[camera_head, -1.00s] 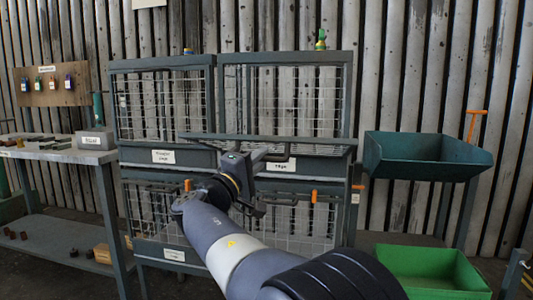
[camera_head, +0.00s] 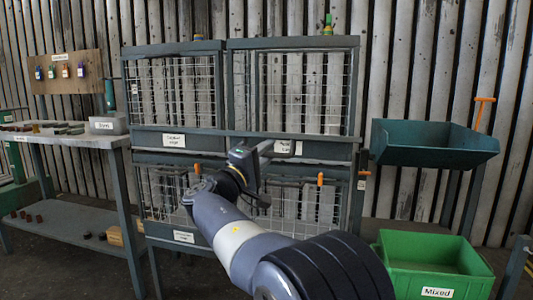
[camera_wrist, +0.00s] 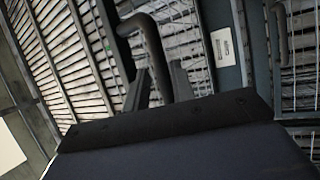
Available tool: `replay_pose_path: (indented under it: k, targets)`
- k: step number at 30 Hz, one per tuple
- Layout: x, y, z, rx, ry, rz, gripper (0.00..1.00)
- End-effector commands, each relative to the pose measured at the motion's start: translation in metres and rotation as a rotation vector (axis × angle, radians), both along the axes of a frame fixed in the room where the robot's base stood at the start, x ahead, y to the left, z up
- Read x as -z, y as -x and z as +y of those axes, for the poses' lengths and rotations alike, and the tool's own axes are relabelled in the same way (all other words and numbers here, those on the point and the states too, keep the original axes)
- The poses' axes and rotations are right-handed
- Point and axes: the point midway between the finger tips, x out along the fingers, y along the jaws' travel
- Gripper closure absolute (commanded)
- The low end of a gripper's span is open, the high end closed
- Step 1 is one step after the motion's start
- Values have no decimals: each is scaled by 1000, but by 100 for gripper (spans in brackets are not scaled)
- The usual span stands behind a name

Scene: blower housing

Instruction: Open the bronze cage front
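A grey rack holds wire-mesh cages in two rows. The upper left cage front (camera_head: 172,95) and upper right cage front (camera_head: 305,92) look upright. The lower left (camera_head: 165,190) and lower right (camera_head: 305,208) fronts are partly hidden by my arm. Labels are too small to read surely, so I cannot tell which front is bronze. My gripper (camera_head: 265,150) is near the rail below the upper right cage. In the wrist view, a dark bent handle (camera_wrist: 148,35) runs down to the fingers of my gripper (camera_wrist: 160,75); whether they clamp it is unclear.
Orange levers (camera_head: 320,180) stick up at the lower cages. A workbench (camera_head: 70,142) with small parts stands left. A teal bin (camera_head: 435,150) and a green bin (camera_head: 430,265) marked "Mixed" stand right. Another dark handle (camera_wrist: 280,60) shows in the wrist view.

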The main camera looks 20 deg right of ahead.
Motion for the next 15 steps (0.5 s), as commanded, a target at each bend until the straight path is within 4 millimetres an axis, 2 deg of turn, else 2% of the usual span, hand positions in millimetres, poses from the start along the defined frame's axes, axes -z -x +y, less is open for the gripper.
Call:
replay_pose_path:
  k: [3,10,15]
  targets:
    - [-1,0,0,0,1,-2,66]
    - [-1,1,1,0,1,-2,66]
    - [3,9,16,-3,1,-2,66]
